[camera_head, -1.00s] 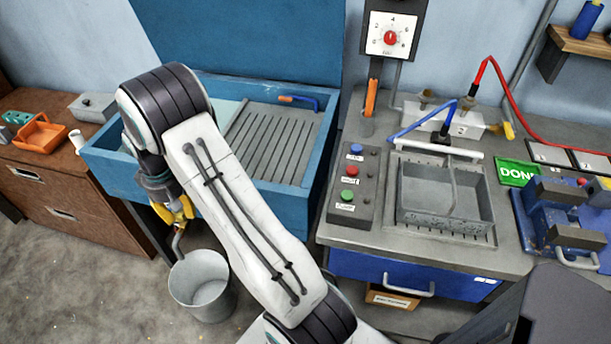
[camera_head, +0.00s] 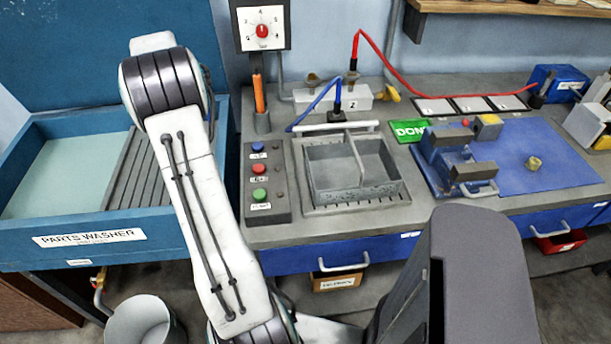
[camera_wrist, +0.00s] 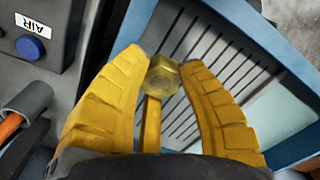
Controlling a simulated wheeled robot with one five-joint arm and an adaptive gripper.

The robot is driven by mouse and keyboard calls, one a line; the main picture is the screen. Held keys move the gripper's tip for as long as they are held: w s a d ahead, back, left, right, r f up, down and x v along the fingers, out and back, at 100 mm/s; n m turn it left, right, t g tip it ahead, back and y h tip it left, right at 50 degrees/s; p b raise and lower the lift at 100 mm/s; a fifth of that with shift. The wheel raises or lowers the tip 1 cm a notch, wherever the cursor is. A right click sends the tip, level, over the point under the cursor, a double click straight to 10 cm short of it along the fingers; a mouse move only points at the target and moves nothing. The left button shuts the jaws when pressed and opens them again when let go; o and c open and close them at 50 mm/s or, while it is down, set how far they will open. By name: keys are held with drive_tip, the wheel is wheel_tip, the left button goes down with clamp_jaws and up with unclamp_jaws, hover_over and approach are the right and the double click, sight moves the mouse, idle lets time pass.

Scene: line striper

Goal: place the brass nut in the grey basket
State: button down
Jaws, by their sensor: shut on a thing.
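My gripper (camera_wrist: 168,92) has yellow fingers, and in the wrist view they are shut on a brass nut (camera_wrist: 163,76) at the fingertips. It is held above the slatted drainboard of the parts washer. In the head view my arm hides the gripper and this nut. The grey basket (camera_head: 362,194) stands on the bench, right of the button panel, with a divider across it. Its visible compartments look empty. Another small brass piece (camera_head: 534,162) sits on the blue mat at the right; I cannot tell exactly what it is.
The parts washer (camera_head: 150,240) stands left of the bench. The button panel (camera_head: 264,183) and an orange-handled tool in a holder (camera_head: 262,122) lie between it and the basket. A blue vise (camera_head: 455,165) stands right of the basket. Red and blue cables arch behind the basket.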

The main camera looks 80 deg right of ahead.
drive_tip(key=s+d+r+m+b, duration=0.1)
drive_tip(key=s+d+r, duration=0.2)
drive_tip(key=s, duration=0.8)
drive_tip(key=s+d+r+m, duration=0.2)
drive_tip(key=s+d+r, duration=0.1)
drive_tip(key=s, duration=0.8)
drive_tip(key=s+d+r+m+b, duration=0.1)
drive_tip(key=s+d+r, duration=0.25)
drive_tip(key=s, duration=0.75)
drive_tip(key=p, duration=0.6)
hover_over(331, 179)
wheel_tip(331, 179, down, 13)
drive_tip(key=shift+r, duration=0.1)
drive_tip(key=shift+f, duration=2.25)
drive_tip(key=shift+f, duration=0.15)
drive_tip(key=c, duration=1.2)
unclamp_jaws()
